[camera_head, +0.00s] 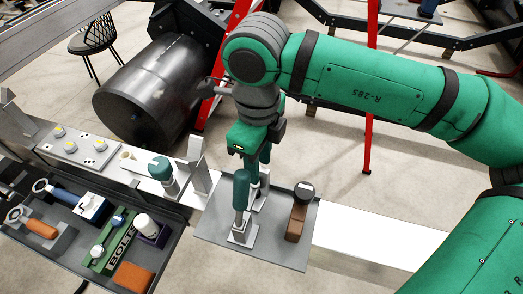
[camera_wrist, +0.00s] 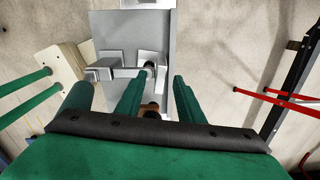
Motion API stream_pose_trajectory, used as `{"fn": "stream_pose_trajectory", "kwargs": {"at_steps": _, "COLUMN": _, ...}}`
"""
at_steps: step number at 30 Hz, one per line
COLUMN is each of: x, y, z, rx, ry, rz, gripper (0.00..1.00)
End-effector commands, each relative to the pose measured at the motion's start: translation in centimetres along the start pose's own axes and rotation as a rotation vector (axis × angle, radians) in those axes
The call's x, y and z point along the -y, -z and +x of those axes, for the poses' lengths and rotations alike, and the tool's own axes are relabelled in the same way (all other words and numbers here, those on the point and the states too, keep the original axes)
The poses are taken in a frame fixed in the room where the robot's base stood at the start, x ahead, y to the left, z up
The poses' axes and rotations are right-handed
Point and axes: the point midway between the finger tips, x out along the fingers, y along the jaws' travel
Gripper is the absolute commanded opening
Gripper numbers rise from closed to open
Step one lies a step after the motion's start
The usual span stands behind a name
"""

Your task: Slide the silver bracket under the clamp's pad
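My gripper (camera_head: 256,170) points down over the grey tray (camera_head: 280,252); its two green fingers stand apart in the wrist view (camera_wrist: 164,78), with nothing visibly held. The clamp (camera_head: 241,192) has an upright teal handle and a silver base at the near side of the tray. In the wrist view its silver arm (camera_wrist: 122,72) reaches right towards a small pad by my left fingertip, over a silver block (camera_wrist: 156,56). The finger partly hides the pad.
A brown block (camera_head: 296,222) with a dark round top stands right of my gripper on the tray. A teal-topped cylinder (camera_head: 160,168) stands left of the bracket. A dark tray of tools (camera_head: 158,262) lies at near left. The white beam right of the tray is clear.

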Motion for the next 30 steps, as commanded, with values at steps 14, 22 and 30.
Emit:
{"fn": "stream_pose_trajectory", "kwargs": {"at_steps": 14, "x": -0.12, "y": -0.22, "z": 0.57, "rx": 0.0, "ry": 0.0, "rz": -0.005, "gripper": 0.15}}
{"fn": "stream_pose_trajectory", "kwargs": {"at_steps": 22, "x": -0.13, "y": -0.09, "z": 0.58, "rx": 0.001, "ry": -0.003, "rz": -0.002, "gripper": 0.0}}
{"fn": "stream_pose_trajectory", "kwargs": {"at_steps": 30, "x": 0.46, "y": 0.05, "z": 0.58, "rx": 0.002, "ry": -0.003, "rz": 0.004, "gripper": 0.0}}
